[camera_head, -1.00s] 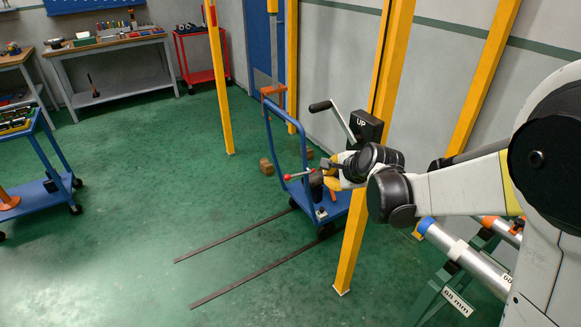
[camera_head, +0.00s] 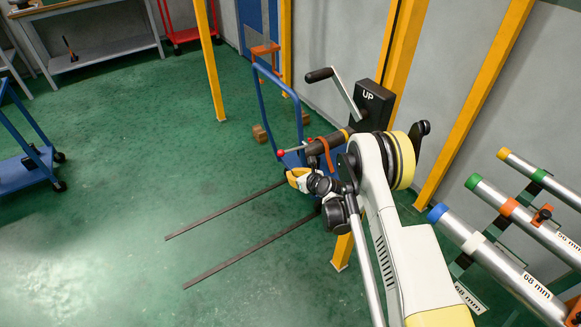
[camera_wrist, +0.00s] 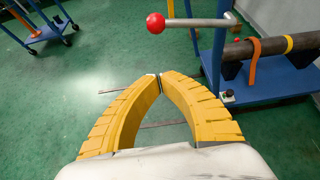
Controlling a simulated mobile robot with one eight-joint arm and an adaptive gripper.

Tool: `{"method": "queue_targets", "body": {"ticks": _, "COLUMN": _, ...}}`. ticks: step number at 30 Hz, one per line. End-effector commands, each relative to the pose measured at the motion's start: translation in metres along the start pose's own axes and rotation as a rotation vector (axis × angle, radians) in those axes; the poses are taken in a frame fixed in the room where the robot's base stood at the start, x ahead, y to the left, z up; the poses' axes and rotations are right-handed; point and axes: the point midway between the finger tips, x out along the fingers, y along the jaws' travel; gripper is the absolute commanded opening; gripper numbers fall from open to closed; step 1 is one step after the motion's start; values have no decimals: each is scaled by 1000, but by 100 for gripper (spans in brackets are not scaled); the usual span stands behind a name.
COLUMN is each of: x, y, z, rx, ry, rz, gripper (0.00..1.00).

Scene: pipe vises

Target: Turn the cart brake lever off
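The lever (camera_wrist: 190,22) is a grey metal bar with a red ball knob (camera_wrist: 156,23) on its left end. It lies about level across the top of the wrist view and meets the blue cart post (camera_wrist: 218,60). In the head view the red knob (camera_head: 281,153) shows beside the blue cart (camera_head: 264,110). My gripper (camera_wrist: 160,77) has yellow fingers that curve together, with their tips meeting and nothing between them. In the head view my gripper (camera_head: 292,177) is just below and right of the knob, apparently apart from it.
A dark pipe (camera_wrist: 270,45) with an orange strap lies on the cart. A yellow post (camera_head: 400,50) and a black crank box marked UP (camera_head: 371,103) stand behind. Labelled pipes (camera_head: 500,268) lie at the right.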

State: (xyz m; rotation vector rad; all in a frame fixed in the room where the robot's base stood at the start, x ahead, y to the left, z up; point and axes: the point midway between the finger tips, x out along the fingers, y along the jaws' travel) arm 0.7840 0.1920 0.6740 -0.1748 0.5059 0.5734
Motion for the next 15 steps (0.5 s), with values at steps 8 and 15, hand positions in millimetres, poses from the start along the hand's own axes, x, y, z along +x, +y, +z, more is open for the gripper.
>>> {"method": "queue_targets", "body": {"ticks": 8, "x": 62, "y": 1, "z": -4, "rx": -2, "ry": 1, "rz": 1, "gripper": 0}}
{"method": "queue_targets", "body": {"ticks": 15, "x": 77, "y": 0, "z": 17, "rx": -3, "ry": 1, "rz": 0, "gripper": 0}}
